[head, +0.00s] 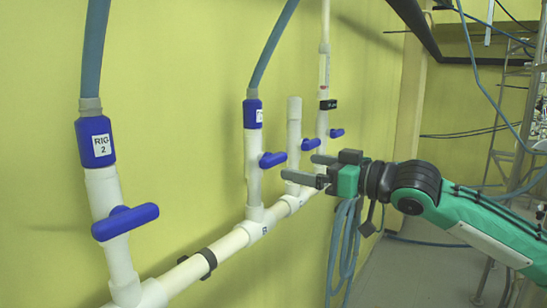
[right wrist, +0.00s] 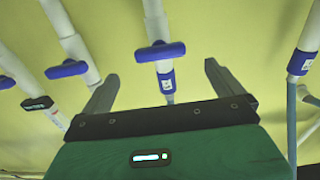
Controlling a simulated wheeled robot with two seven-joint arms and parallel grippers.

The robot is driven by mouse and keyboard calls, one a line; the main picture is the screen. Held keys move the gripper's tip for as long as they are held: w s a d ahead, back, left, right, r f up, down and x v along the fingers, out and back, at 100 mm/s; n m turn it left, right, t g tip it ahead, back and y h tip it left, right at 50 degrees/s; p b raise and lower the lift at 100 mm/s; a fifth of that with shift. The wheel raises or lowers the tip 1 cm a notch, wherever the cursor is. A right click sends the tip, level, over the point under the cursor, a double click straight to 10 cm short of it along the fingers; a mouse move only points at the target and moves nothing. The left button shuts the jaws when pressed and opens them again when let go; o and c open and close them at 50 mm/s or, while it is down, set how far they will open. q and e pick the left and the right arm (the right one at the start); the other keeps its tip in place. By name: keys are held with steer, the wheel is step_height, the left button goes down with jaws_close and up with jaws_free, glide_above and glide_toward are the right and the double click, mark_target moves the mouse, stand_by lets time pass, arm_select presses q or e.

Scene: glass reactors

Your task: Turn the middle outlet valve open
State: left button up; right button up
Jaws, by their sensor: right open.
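The middle outlet valve, on the hosed white riser, has a blue handle (head: 272,159) that sits crosswise to its pipe. In the right wrist view this handle (right wrist: 160,50) lies between and beyond the two fingers, with a labelled blue collar (right wrist: 166,82) below it. My right gripper (head: 299,166) is open and empty, its fingers pointing at the valve from the right. The fingers also show in the right wrist view (right wrist: 158,88), apart and not visibly touching the handle. My left gripper is not in view.
The RIG 2 valve handle (head: 125,221) is at left, also crosswise. Two smaller blue handles, on a capped stub (head: 311,144) and a farther pipe (head: 337,132), sit close behind my gripper. A white manifold pipe (head: 232,243) runs below. Coiled hose (head: 343,250) hangs under the gripper.

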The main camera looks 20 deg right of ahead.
mark_target(278, 161)
steer(key=p+x, duration=0.2)
steer(key=x, duration=0.6)
steer(key=shift+w+a, duration=0.25)
steer(key=shift+w, duration=0.1)
steer(key=shift+c, duration=0.5)
steer(key=c, duration=0.9)
steer(key=shift+r+n+p, duration=0.15)
steer(key=shift+n+p, duration=0.35)
steer(key=shift+p, duration=0.3)
steer(key=n+p, duration=0.6)
steer(key=shift+r+n+p, duration=0.1)
steer(key=shift+n+p, duration=0.3)
steer(key=n+p, duration=0.4)
steer(key=n, duration=0.1)
steer(key=shift+f+n+p, duration=0.1)
steer(key=shift+n+p, duration=0.55)
steer(key=shift+n, duration=0.4)
steer(key=shift+f+n+p, duration=0.15)
steer(key=shift+n+p, duration=0.5)
steer(key=shift+n, duration=0.4)
